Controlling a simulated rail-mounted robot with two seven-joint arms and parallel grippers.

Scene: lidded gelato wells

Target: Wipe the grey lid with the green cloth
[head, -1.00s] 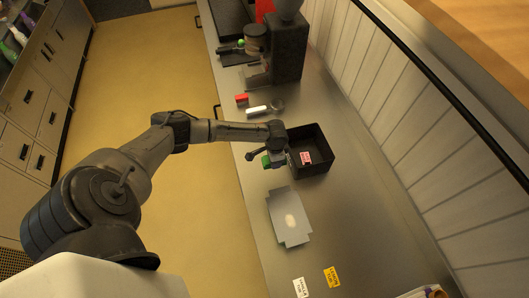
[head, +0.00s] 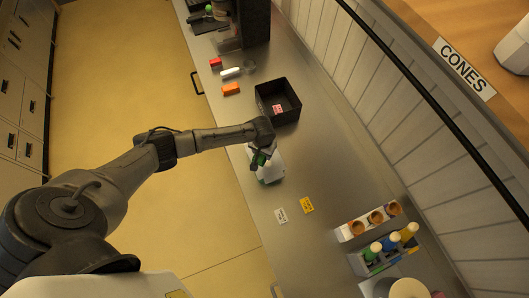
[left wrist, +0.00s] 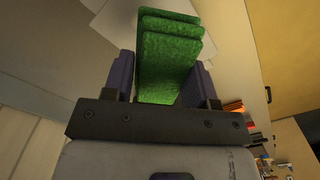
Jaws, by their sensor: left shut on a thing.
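The grey lid (head: 272,175) lies flat on the steel counter, in front of the black bin in the head view. My left gripper (head: 260,158) is over it and hides its middle, where a pale patch showed earlier. The green cloth (left wrist: 170,60), a folded stack of layers, is held between the two fingers of my left gripper (left wrist: 168,85) in the left wrist view. I cannot tell whether the cloth touches the lid. My right gripper is in neither view.
The black bin (head: 291,114) with a red-and-white label stands close beyond the lid. A white card (head: 281,215) and a yellow card (head: 307,205) lie nearer. A cup rack (head: 345,235) and bottles stand at lower right. Small red (head: 215,63) and orange (head: 231,89) blocks lie farther back.

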